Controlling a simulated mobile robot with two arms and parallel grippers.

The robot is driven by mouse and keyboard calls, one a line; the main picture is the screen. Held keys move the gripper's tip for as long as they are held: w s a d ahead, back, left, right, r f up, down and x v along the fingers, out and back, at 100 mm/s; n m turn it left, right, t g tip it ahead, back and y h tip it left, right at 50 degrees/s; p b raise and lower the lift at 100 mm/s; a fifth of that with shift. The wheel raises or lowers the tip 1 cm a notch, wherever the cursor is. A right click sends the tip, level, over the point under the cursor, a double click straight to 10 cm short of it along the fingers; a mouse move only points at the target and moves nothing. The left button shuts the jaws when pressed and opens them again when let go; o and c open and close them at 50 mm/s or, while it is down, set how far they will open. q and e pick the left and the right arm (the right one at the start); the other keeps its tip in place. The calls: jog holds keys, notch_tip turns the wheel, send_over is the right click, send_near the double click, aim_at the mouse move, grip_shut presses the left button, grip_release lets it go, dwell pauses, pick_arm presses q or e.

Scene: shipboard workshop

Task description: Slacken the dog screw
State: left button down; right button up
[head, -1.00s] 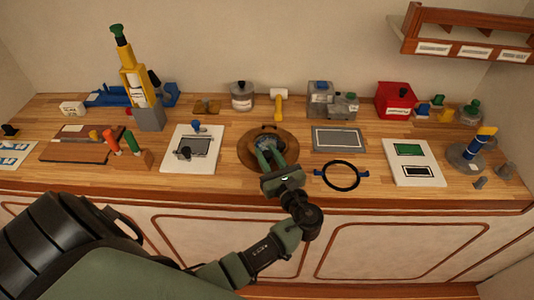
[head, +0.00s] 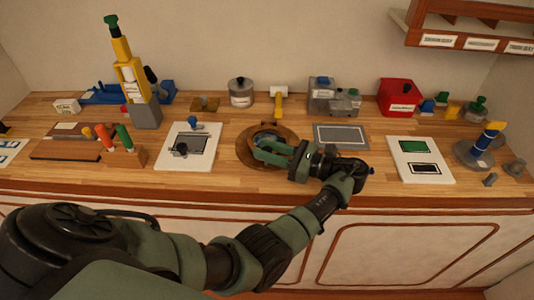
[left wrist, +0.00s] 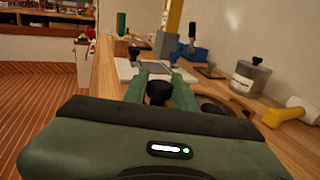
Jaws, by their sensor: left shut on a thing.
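A round wooden mount (head: 246,157) with a dark metal fitting in its middle lies at the centre of the bench in the head view. My left gripper (head: 262,149) reaches over it from the right, low and nearly level. In the left wrist view the gripper (left wrist: 162,84) has its green fingers on either side of a dark round knob (left wrist: 158,93), apparently the dog screw, and is shut on it. In the head view the fingers and wrist hide the knob and part of the fitting. My right gripper is not in view.
A white board (head: 188,150) lies left of the mount and a grey framed panel (head: 341,136) lies to its right. A grey pot (head: 241,92) and a yellow-handled mallet (head: 278,100) stand behind. The bench's front edge passes under my left forearm.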

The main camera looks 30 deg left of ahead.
pick_arm(q)
jog(key=shift+n+g, duration=0.3)
jog(key=shift+g, duration=0.2)
jog(key=c, duration=1.1)
grip_release()
